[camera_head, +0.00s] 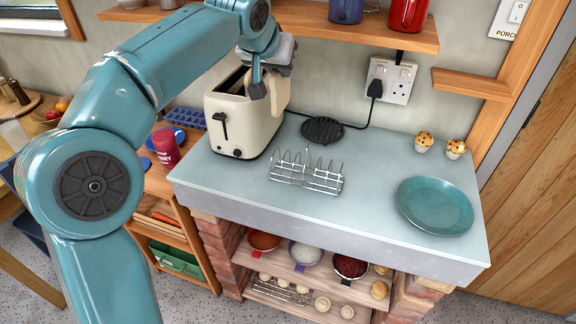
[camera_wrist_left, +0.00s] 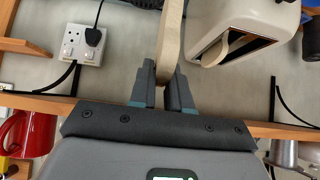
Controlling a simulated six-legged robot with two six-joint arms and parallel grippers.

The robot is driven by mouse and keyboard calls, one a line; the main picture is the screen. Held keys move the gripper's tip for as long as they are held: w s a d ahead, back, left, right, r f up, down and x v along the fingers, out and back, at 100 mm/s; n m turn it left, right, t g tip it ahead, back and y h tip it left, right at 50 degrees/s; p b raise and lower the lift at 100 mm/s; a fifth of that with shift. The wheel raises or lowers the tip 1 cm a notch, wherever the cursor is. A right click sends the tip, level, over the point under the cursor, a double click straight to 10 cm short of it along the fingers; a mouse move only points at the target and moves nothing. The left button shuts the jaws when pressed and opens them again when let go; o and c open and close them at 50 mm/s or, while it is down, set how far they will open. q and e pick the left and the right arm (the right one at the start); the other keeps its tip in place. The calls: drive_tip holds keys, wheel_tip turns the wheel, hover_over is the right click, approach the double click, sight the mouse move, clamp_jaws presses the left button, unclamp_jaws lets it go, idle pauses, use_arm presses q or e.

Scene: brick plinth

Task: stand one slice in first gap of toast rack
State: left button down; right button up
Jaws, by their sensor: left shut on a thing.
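The toast rack (camera_head: 316,181), a silver wire frame, stands on the pale worktop in front of the toaster, its gaps empty. My left gripper (camera_head: 268,84) is beside the top right of the cream toaster (camera_head: 232,130). It is shut on a pale bread slice (camera_head: 279,94), held on edge. In the left wrist view the same slice (camera_wrist_left: 171,40) shows edge-on between the fingertips (camera_wrist_left: 163,82). The toaster (camera_wrist_left: 262,14) is to its right there, with another slice (camera_wrist_left: 222,46) in its slot. My right gripper is in neither view.
A teal plate (camera_head: 435,205) lies at the worktop's right, with two muffins (camera_head: 424,142) behind it. A black trivet (camera_head: 323,130) lies behind the rack. A wooden shelf (camera_head: 300,25) runs above, close to my left wrist.

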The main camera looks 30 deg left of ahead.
use_arm(q)
wheel_tip(320, 180, down, 19)
drive_tip(key=b, duration=0.3)
drive_tip(key=shift+s, duration=0.4)
drive_tip(key=shift+a+f, duration=0.1)
drive_tip(key=shift+a, duration=0.05)
drive_tip(key=shift+f+b, duration=0.15)
drive_tip(key=shift+b, duration=0.3)
drive_tip(key=c, duration=1.1)
unclamp_jaws()
